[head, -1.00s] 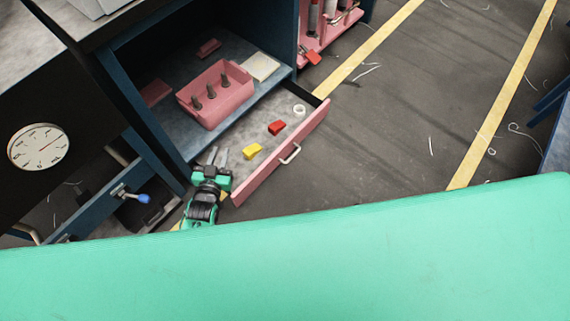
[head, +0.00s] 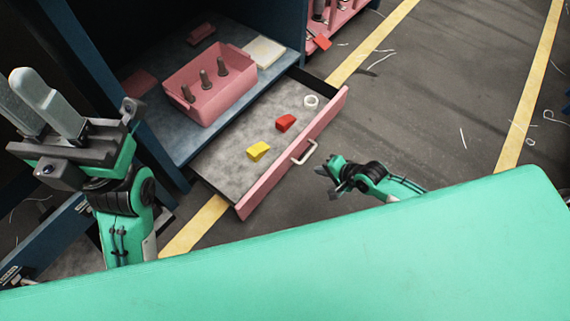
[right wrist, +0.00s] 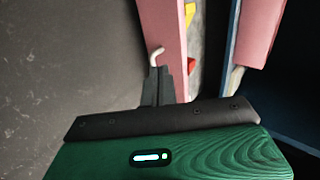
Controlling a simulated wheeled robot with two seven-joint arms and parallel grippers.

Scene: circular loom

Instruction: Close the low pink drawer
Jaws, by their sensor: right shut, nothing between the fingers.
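The low pink drawer (head: 262,191) stands pulled out of the blue cabinet, with its grey floor showing and a pale handle (head: 304,152) on its front. A yellow block (head: 258,151), a red block (head: 286,122) and a white ring (head: 311,101) lie in it. My right gripper (head: 334,179) is shut and empty, in front of the drawer near the handle. In the right wrist view its fingertips (right wrist: 157,72) are close to the handle (right wrist: 156,55); contact cannot be told. My left gripper (head: 35,95) is raised close to the head camera, its fingers apart and empty.
A pink bin (head: 212,88) with several dark pegs stands on the cabinet shelf (head: 180,147) above the drawer. A pink rack (head: 340,14) stands farther back. The dark floor (head: 430,100) in front of the drawer is open, with yellow lines and scattered threads.

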